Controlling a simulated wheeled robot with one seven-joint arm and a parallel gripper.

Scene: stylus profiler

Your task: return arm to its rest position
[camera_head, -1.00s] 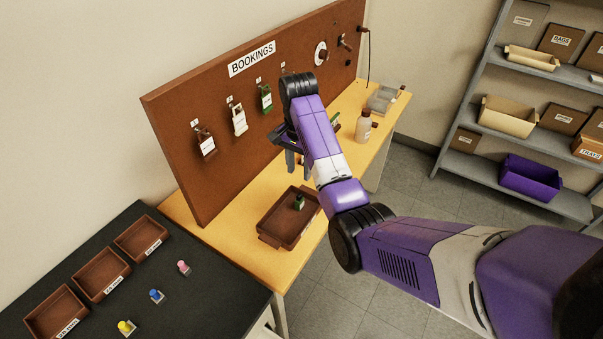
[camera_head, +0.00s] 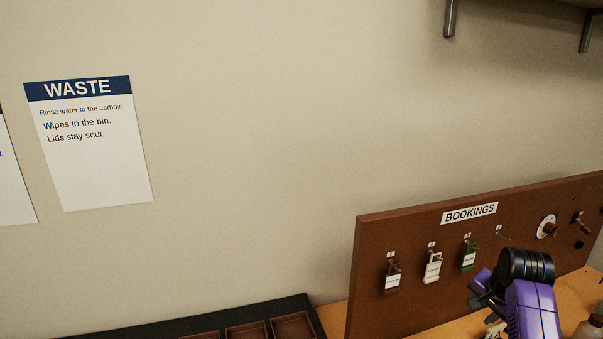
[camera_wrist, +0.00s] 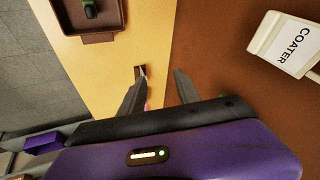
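My arm's end is at the lower right of the head view, in front of the brown BOOKINGS board (camera_head: 400,235). My gripper (camera_wrist: 160,85) shows in the wrist view with its two fingers spread apart and nothing clearly held between them. A small brown object (camera_wrist: 140,71) appears beyond the left fingertip; I cannot tell what it is. In the head view, a dark brown tag (camera_head: 392,282), a white tag (camera_head: 432,272) and a green tag (camera_head: 468,260) hang on the board's hooks. A white COATER tag (camera_wrist: 284,42) shows at the right of the wrist view.
A brown tray (camera_wrist: 117,12) with a dark green item (camera_wrist: 90,9) is on the yellow table (camera_wrist: 95,62). Small brown trays (camera_head: 292,327) sit on the black bench at the bottom. A WASTE notice (camera_head: 90,150) is on the wall. Shelf brackets (camera_head: 451,18) show at upper right.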

